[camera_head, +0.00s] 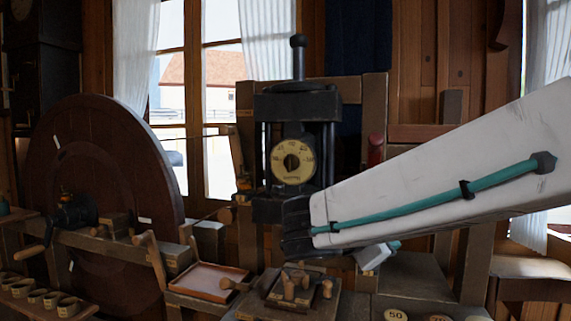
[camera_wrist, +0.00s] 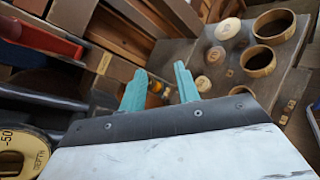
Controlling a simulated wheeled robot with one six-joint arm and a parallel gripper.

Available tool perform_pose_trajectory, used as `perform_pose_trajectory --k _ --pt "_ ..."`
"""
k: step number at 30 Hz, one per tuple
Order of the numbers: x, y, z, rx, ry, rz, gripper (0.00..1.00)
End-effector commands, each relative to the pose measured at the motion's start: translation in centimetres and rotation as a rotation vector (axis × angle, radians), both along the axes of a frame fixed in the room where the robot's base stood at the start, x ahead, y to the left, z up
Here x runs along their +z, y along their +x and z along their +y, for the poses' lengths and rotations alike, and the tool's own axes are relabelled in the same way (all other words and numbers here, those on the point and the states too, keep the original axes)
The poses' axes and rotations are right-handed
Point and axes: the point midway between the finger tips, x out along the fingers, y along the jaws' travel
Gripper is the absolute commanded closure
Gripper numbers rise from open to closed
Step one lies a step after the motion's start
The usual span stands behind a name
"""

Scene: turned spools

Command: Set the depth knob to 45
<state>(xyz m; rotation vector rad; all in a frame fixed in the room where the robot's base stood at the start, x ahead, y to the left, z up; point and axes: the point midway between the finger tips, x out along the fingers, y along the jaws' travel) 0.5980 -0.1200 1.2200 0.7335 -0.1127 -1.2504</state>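The depth knob is a dark round knob at the middle of a cream dial (camera_head: 293,152) on the front of a black machine head (camera_head: 298,104). The dial's scale is too small to read surely in the head view. Part of the dial also shows at the lower left of the wrist view (camera_wrist: 38,148), with "50" and "DEPTH" lettering legible. My gripper (camera_wrist: 159,84) has two teal fingers standing apart with nothing between them. It points away from the dial, which lies off to its left in the wrist view. My white arm comes in from the right in the head view.
A large dark wheel (camera_head: 100,150) stands at the left. A shallow tray (camera_head: 207,281) and a block with wooden pegs (camera_head: 292,289) sit below the machine. Round wooden cups (camera_wrist: 273,25) and discs (camera_wrist: 228,29) stand on a board. A red handle (camera_wrist: 38,36) is at the upper left.

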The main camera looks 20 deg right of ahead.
Motion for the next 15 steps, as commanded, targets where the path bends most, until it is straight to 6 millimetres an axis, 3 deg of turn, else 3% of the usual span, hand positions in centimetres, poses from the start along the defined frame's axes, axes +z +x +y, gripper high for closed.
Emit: perform_pose_trajectory --k 1,3,6,9,12,15 --pt "1.5 2.9 1.7 0.098 -0.146 0.038 0.68" --pt "3.9 6.4 4.4 0.216 -0.345 0.073 0.68" --pt "6.4 10.1 8.8 0.348 -0.59 0.099 0.68" --pt "8.0 12.4 12.7 0.436 -0.773 0.104 0.68" --pt "8.8 13.6 15.4 0.484 -0.884 0.1 0.68" --pt "9.3 14.3 16.4 0.504 -0.936 0.097 0.68"
